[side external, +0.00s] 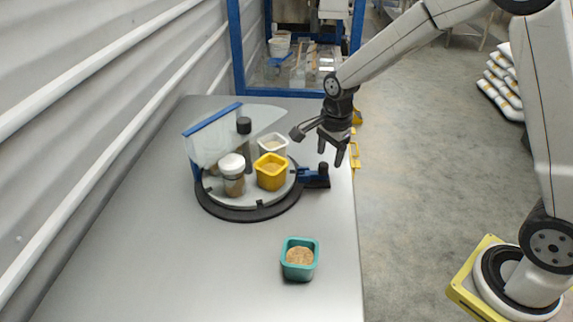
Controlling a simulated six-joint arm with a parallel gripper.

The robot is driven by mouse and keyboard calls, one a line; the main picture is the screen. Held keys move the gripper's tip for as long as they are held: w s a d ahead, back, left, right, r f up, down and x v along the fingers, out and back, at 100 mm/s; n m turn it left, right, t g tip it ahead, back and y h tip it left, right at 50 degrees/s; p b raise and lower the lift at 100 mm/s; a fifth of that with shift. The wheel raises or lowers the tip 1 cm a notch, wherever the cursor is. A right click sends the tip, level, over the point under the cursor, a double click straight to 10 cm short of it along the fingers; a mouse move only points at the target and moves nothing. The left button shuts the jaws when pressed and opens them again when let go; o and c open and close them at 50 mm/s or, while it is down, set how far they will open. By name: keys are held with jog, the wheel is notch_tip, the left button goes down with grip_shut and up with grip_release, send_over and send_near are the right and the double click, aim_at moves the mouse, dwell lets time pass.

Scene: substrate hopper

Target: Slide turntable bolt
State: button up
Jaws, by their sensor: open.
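A round turntable with a dark base ring (247,213) and a grey top stands on the metal table, near its far half. A small blue and black bolt assembly (314,177) sits at the turntable's right edge, its dark knob upright. My gripper (330,160) hangs fingers-down just above and right of the bolt, near the table's right edge. Its two dark fingers are spread and hold nothing. In this view I cannot tell how far the fingers are from the knob, or how far the bolt is slid.
The turntable carries a yellow cup (271,172), a white cup (272,144), a white-lidded jar (232,174), a dark-capped bottle (244,127) and a clear panel with a blue edge (212,119). A teal cup (299,258) stands in front. The table's front left is clear.

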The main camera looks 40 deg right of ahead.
aim_at(324, 164)
jog(key=shift+w+d+f+m+g, duration=0.15)
jog(key=shift+w+f+m, duration=0.1)
jog(key=shift+w+m, duration=0.8)
jog(key=shift+w+d+f+m+g, duration=0.15)
jog(key=shift+w+m, duration=0.45)
jog(key=shift+m, duration=0.8)
jog(key=shift+w+f+m+g, duration=0.1)
jog(key=shift+w+f+m, duration=0.2)
jog(key=shift+w+m, duration=0.75)
jog(key=shift+s+d, duration=0.1)
jog(key=shift+s, duration=0.15)
jog(key=shift+s+d, duration=0.55)
jog(key=shift+d, duration=0.1)
jog(key=shift+s+d+f, duration=0.15)
jog(key=shift+f, duration=2.35)
